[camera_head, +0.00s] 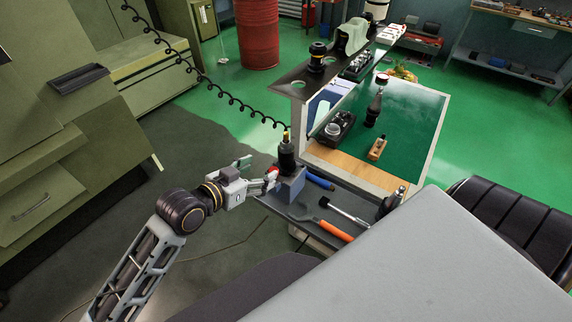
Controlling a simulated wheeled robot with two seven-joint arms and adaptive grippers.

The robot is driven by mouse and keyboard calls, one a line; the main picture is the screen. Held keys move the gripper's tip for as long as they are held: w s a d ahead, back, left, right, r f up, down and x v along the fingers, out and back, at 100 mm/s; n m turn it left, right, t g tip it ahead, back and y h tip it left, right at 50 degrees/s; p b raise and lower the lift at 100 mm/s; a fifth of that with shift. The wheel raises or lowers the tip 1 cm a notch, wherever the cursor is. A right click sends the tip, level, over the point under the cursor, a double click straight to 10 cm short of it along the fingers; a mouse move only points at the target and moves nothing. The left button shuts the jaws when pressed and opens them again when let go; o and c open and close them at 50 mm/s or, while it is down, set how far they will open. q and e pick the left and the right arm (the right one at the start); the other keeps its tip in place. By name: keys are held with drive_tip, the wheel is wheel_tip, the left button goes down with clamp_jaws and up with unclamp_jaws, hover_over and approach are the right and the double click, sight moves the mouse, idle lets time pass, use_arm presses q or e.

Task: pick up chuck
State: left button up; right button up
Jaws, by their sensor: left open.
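A dark chuck (287,158) with a narrow yellow-tipped top stands upright at a blue-grey block (291,186) on the cart's lower tray. My left gripper (261,171) is just left of the chuck, with its fingers spread apart and pointing toward it. One finger reaches close to the chuck's base and block; I cannot tell whether it touches. Another dark chuck-like holder (316,58) stands in the upper shelf, and a dark bottle-shaped piece (374,109) stands on the green top. My right gripper is not in view.
The lower tray (290,210) holds an orange-handled tool (333,231), a metal-headed hammer-like tool (345,212) and a blue handle (320,182). A coiled black cable (215,88) hangs behind the gripper.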

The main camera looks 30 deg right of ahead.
sight(281, 160)
use_arm(q)
drive_tip(key=shift+p+x, duration=0.3)
drive_tip(key=shift+x, duration=3.05)
drive_tip(key=shift+r+p+x, duration=0.25)
drive_tip(key=shift+p+x, duration=0.25)
drive_tip(key=shift+x, duration=2.2)
drive_tip(key=c, duration=1.3)
drive_tip(key=shift+r, duration=0.2)
drive_tip(key=shift+c, duration=0.6)
drive_tip(key=shift+r, duration=0.1)
